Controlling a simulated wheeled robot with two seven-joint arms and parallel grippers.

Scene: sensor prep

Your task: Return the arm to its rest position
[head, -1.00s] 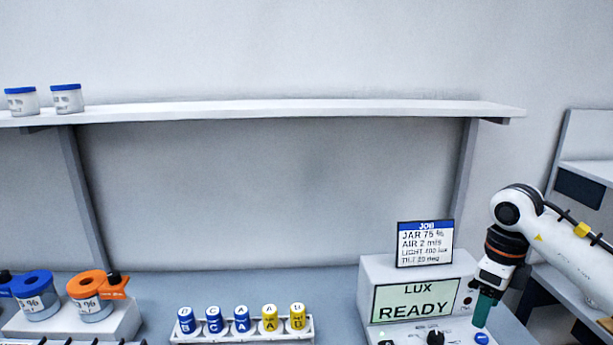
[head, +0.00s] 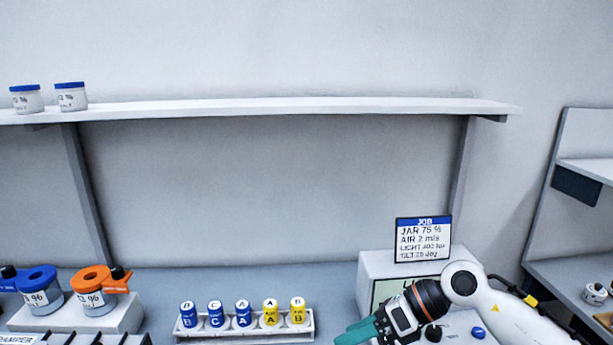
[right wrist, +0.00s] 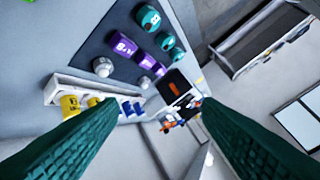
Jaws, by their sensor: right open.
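My right arm reaches in from the right in the head view. Its gripper (head: 362,332) has teal fingers pointing left and down, in front of the grey light-meter box (head: 382,264), and the arm covers most of that box's screen. In the right wrist view the two teal fingers (right wrist: 158,138) stand wide apart with nothing between them. My left gripper is in neither view.
A white rack (head: 245,331) of blue and yellow cells stands left of my right gripper. A job card (head: 423,239) stands on the box. Jars with blue (head: 40,291) and orange (head: 92,290) collars are at left. A shelf (head: 290,108) spans the wall.

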